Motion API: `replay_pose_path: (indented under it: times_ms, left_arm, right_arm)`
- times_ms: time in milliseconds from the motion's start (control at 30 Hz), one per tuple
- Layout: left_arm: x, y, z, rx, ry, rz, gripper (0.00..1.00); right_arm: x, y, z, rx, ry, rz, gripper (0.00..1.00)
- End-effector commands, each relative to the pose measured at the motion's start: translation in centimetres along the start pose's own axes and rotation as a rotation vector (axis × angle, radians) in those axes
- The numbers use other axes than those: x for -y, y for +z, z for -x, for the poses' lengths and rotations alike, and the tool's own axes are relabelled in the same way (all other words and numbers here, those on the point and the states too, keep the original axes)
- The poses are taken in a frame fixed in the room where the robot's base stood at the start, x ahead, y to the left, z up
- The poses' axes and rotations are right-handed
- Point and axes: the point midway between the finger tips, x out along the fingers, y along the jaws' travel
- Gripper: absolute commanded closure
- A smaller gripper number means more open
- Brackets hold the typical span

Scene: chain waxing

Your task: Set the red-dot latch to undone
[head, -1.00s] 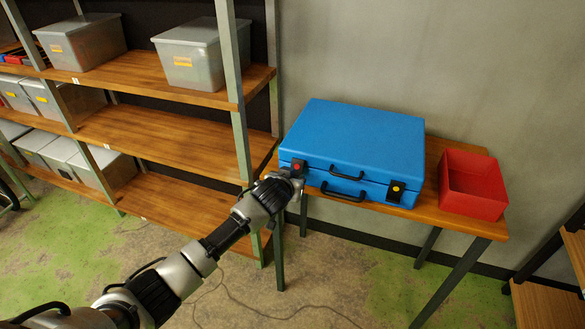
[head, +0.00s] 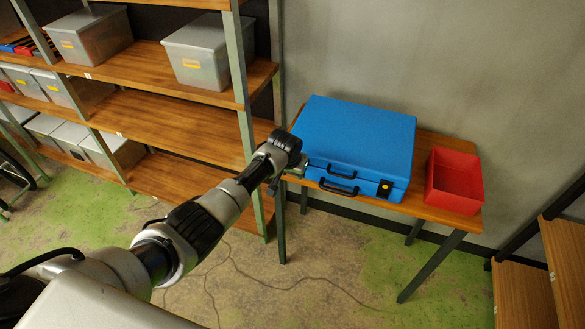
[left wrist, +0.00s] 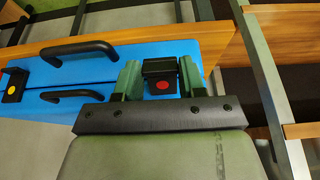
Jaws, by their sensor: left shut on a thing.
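The blue case (head: 358,140) stands closed on a small wooden table. Its black red-dot latch (left wrist: 160,70) is on the case's front face, at the left end in the head view. In the left wrist view it sits between the two green fingers of my left gripper (left wrist: 158,76), which is shut on it. In the head view my left gripper (head: 300,170) is at the case's front left corner, and my wrist hides this latch. I cannot tell whether the latch is done up or undone. My right gripper is not in view.
A second black latch with a yellow-orange dot (head: 385,188) and two black handles (head: 341,172) are on the case's front. An open red bin (head: 455,178) stands right of the case on the table (head: 420,205). A shelf rack (head: 190,130) with grey boxes is close on the left.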

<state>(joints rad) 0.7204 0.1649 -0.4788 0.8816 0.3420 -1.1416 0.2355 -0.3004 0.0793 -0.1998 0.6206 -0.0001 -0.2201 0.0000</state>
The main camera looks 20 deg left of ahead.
Motion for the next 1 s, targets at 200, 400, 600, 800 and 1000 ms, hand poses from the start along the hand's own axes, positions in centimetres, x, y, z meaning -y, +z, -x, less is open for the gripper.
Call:
replay_pose_path:
  times_ms: [200,400,600,800,1000]
  left_arm:
    - [-0.02,-0.09,0.17,0.039,0.0,0.0,0.84]
    - [-0.01,-0.07,0.15,0.045,0.0,0.0,0.84]
    - [-0.01,-0.09,0.17,0.044,0.0,0.0,0.84]
    - [0.0,-0.12,0.18,0.042,0.0,0.001,0.34]
    - [0.01,-0.14,0.19,0.042,-0.001,0.001,0.34]
  right_arm:
    - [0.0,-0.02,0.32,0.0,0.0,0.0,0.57]
    - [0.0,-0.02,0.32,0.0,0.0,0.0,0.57]
    - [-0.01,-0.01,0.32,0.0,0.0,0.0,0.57]
    - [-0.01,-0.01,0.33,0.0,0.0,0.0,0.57]
    - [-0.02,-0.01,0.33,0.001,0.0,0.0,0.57]
